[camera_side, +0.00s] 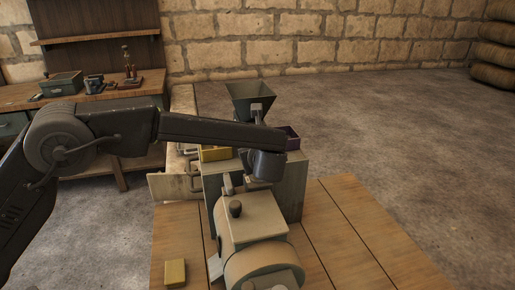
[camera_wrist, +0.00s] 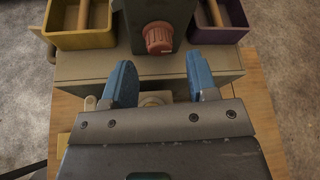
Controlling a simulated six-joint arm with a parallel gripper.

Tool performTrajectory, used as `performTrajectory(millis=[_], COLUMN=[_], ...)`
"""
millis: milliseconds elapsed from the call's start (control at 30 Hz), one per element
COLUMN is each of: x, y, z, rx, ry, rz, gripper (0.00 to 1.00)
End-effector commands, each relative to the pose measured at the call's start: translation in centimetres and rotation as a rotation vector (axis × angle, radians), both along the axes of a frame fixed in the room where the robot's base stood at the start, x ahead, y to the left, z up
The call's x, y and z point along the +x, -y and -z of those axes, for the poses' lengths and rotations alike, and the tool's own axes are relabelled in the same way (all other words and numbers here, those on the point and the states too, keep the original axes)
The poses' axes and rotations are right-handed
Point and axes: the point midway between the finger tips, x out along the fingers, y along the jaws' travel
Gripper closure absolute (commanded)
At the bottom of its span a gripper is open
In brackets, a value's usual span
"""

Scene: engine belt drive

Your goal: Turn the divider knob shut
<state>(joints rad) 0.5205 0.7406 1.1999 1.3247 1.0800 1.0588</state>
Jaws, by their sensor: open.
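The divider knob appears to be the round orange-red ribbed knob (camera_wrist: 158,37) on the face of a dark green housing (camera_wrist: 178,12) in the wrist view. My gripper (camera_wrist: 161,80) is open, its two blue-padded fingers apart with nothing held between them. The knob lies beyond the fingertips, roughly centred between them and apart from both.
A yellow bin (camera_wrist: 83,40) and a purple bin (camera_wrist: 232,36) flank the housing. A yellow block (camera_side: 175,273) lies on the wooden table (camera_side: 360,235), whose right side is clear.

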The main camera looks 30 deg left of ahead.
Motion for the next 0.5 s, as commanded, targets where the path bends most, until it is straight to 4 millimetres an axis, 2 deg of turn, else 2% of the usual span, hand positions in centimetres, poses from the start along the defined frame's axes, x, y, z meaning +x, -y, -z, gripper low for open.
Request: performTrajectory(millis=[200, 500], x=[1.7, 1.9], y=[-1.3, -1.5], z=[0.8, 0.9], rx=[0.001, 0.001], ry=[0.001, 0.000], rz=[0.000, 0.001], gripper=[0.47, 0.47])
